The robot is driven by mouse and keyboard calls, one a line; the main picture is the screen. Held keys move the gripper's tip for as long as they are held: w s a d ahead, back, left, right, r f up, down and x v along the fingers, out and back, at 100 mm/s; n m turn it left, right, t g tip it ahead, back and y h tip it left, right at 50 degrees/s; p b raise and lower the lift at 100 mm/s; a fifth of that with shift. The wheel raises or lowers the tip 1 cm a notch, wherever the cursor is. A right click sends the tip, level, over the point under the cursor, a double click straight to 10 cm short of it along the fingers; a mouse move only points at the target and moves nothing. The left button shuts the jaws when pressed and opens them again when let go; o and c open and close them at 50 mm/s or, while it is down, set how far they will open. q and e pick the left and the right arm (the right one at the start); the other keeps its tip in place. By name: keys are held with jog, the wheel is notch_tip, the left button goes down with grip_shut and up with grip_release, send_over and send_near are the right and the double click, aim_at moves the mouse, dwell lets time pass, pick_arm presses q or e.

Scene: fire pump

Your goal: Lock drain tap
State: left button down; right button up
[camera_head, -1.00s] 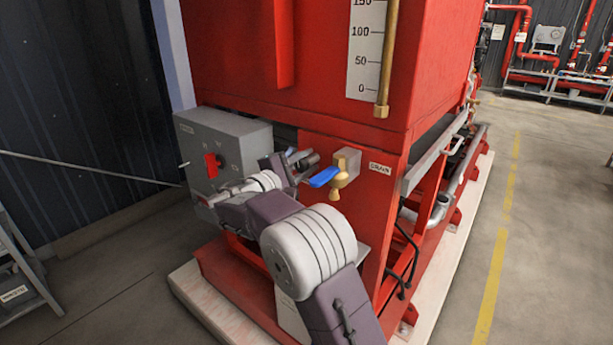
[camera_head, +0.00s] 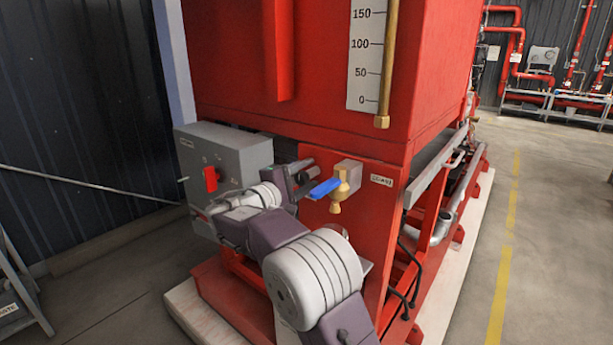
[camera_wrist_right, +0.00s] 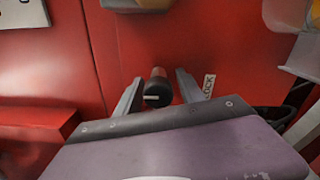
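The drain tap (camera_head: 341,190) is brass with a blue lever (camera_head: 325,188) pointing left, on the red panel under the tank. My right gripper (camera_head: 306,170) is just left of the tap, close to the panel. In the right wrist view my right gripper (camera_wrist_right: 160,80) has its two fingers apart. A small red pin with a black round end (camera_wrist_right: 158,92) shows between them, with gaps on both sides. I cannot tell how deep the pin sits between the fingers. My left gripper is out of view.
A grey control box (camera_head: 228,160) with a red switch handle (camera_head: 210,180) stands left of my right forearm. A level scale (camera_head: 366,60) and brass pipe (camera_head: 386,80) hang above the tap. Open floor with a yellow line (camera_head: 507,235) lies to the right.

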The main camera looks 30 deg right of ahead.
aim_at(298, 179)
jog(key=v, duration=0.8)
jog(key=shift+a+r+p, duration=0.1)
jog(key=shift+a+p, duration=0.05)
jog(key=shift+p, duration=0.25)
jog(key=shift+s+a, duration=0.25)
jog(key=shift+a, duration=0.1)
